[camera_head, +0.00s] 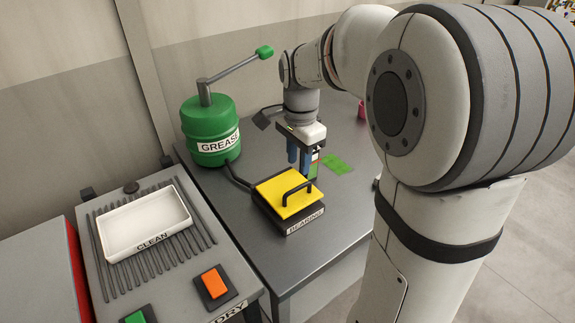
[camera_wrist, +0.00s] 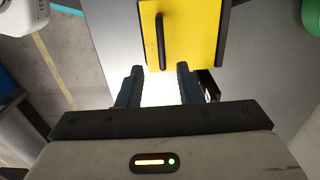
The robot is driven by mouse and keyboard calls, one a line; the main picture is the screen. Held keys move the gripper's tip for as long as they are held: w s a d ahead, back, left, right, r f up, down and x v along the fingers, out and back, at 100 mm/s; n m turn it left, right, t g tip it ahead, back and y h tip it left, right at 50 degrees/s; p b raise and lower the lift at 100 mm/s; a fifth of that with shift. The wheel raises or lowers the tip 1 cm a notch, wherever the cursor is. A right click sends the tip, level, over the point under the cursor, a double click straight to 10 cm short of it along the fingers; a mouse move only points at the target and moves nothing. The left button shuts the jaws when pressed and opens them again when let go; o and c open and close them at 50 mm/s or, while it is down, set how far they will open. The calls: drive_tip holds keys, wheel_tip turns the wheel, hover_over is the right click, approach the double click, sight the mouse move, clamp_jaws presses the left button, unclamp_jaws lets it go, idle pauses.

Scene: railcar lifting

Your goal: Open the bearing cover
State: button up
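The bearing cover (camera_head: 283,196) is a yellow lid with a black bar handle (camera_head: 294,187). It lies closed on the dark box labelled BEARING (camera_head: 303,222) on the grey table. In the wrist view the yellow cover (camera_wrist: 195,35) is at the top, with its handle (camera_wrist: 160,40) just beyond the fingertips. My gripper (camera_head: 305,166) is behind the box in the head view, pointing down, with its blue fingers apart. In the wrist view my gripper (camera_wrist: 159,72) is open and empty, and it does not touch the handle.
A green GREASE drum (camera_head: 210,130) with a pump lever stands at the back left of the table, its hose leading to the box. A white CLEAN tray (camera_head: 150,222) sits on the left rack. A green patch (camera_head: 337,164) lies behind my gripper. The table's front right is clear.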

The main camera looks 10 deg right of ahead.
sight(298, 188)
wheel_tip(298, 188, down, 8)
drive_tip(key=shift+r, duration=0.25)
clamp_jaws()
idle(0.4)
